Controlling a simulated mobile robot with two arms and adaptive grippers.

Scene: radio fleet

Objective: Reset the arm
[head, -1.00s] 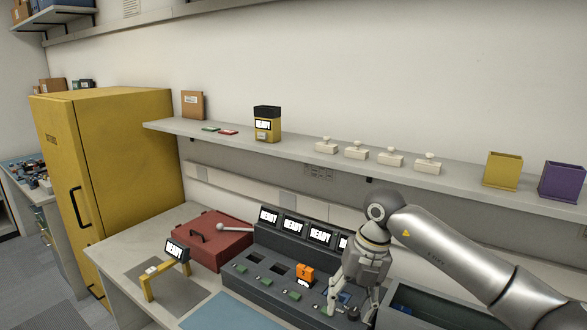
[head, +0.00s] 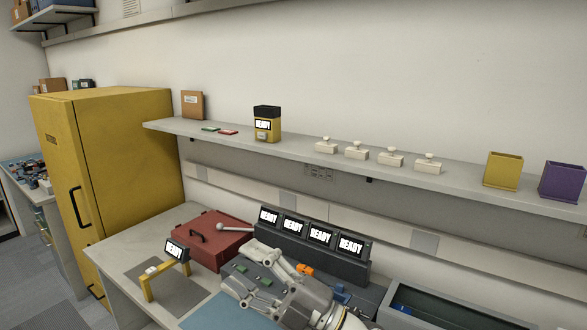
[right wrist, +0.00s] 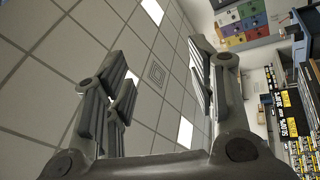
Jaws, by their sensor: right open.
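My right gripper (head: 241,268) is in the lower middle of the head view, in front of the dark charging console (head: 266,248). Its fingers are spread apart, point to the left in the picture and hold nothing. The right wrist view also shows the open, empty fingers (right wrist: 160,75), with ceiling tiles and a wall behind them. The gripper and wrist hide part of the console's front slots. An orange item (head: 305,269) on the console shows just behind the gripper, partly hidden. My left gripper is not in view.
The console's several screens read READY. A red case (head: 212,240) and a yellow stand with a screen (head: 165,268) are to the left. A grey bin (head: 450,306) is at the right. Above, a wall shelf (head: 300,148) holds a yellow device (head: 267,125) and several white pieces.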

